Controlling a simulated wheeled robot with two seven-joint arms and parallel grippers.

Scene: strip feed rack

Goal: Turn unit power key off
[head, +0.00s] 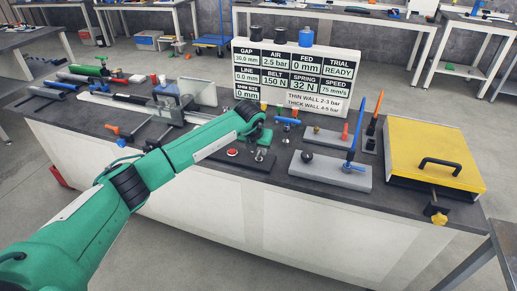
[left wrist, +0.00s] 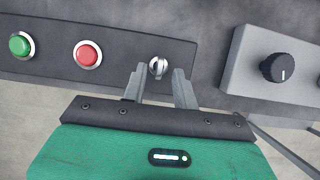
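The unit power key (left wrist: 158,67) is a small silver round switch with a raised bar. It sits at the right end of a dark control panel (left wrist: 120,57), beside a red button (left wrist: 88,54) and a green button (left wrist: 21,45). My left gripper (left wrist: 160,74) is open, with its fingertips to either side of the key and a visible gap on each side. I cannot tell how deep the fingers reach. In the head view my green left hand (head: 251,128) is over the panel (head: 240,160) and hides part of it. My right gripper is out of view.
A grey block with a black knob (left wrist: 280,67) stands right of the panel. In the head view a blue lever (head: 351,140) rises on a grey base nearby. A yellow-lidded box (head: 430,145) is at the right end. A sign board (head: 292,75) stands behind.

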